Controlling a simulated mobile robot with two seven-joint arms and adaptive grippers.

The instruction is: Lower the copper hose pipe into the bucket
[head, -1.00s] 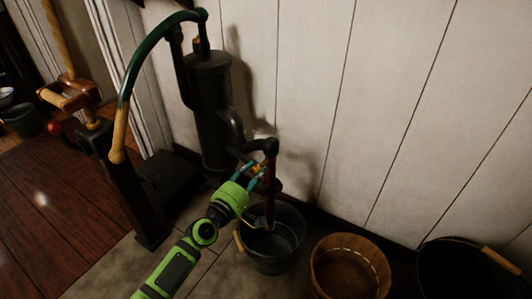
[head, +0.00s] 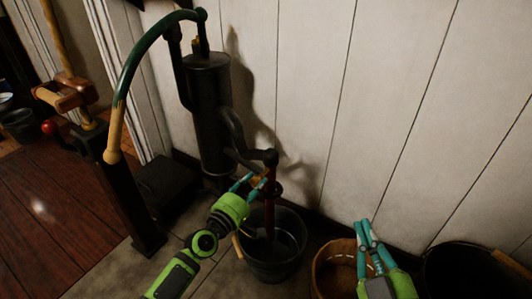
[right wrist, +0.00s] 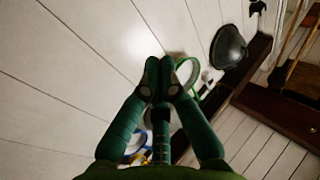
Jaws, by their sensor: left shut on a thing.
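The copper hose pipe (head: 270,207) is a reddish upright tube hanging from the dark pump's spout elbow (head: 271,158). My left gripper (head: 262,181) is shut on its upper part, just below the elbow. The dark metal bucket (head: 259,268) stands on the floor beneath. The pipe's lower end shows inside the bucket's opening; its exact depth is hard to tell. My right gripper (head: 362,228) is above the wooden tub, to the right of the bucket; its fingertips come together, empty, also in the right wrist view (right wrist: 161,68).
The black pump (head: 209,115) with its curved green handle (head: 128,78) stands against the white plank wall. A wooden tub (head: 327,267) is right of the bucket, and a dark pail (head: 459,270) is further right. A dark post (head: 125,190) stands at left.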

